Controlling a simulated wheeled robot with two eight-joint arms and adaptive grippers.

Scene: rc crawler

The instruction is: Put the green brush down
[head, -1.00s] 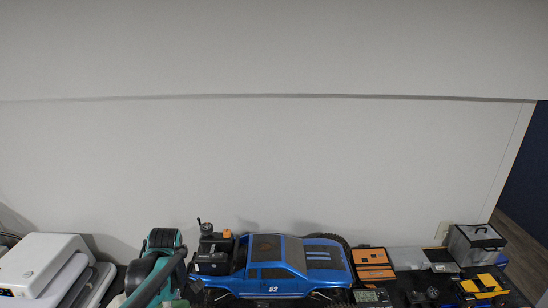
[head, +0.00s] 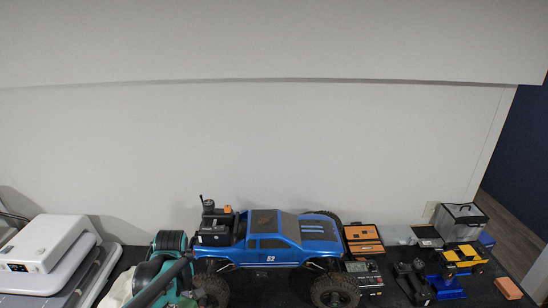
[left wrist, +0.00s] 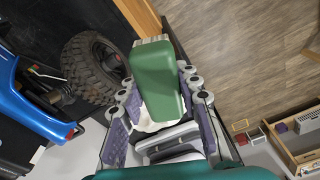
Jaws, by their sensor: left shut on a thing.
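The green brush (left wrist: 155,75) is in my left gripper (left wrist: 160,108), seen in the left wrist view. The two grey-purple fingers are shut on it, one on each side. Its pale bristled end (left wrist: 151,43) points toward the top of that view. It appears near the front edge of the dark tabletop, beside a truck wheel; whether it touches the table I cannot tell. My right gripper is in neither view.
A blue RC truck (head: 270,245) stands on the dark table (head: 395,262); its wheel (left wrist: 94,68) is close to the brush. White machines (head: 45,243) stand at left. A toy truck (head: 460,262), a clear box (head: 459,222), an orange case (head: 363,240) and a brick (head: 508,288) are at right.

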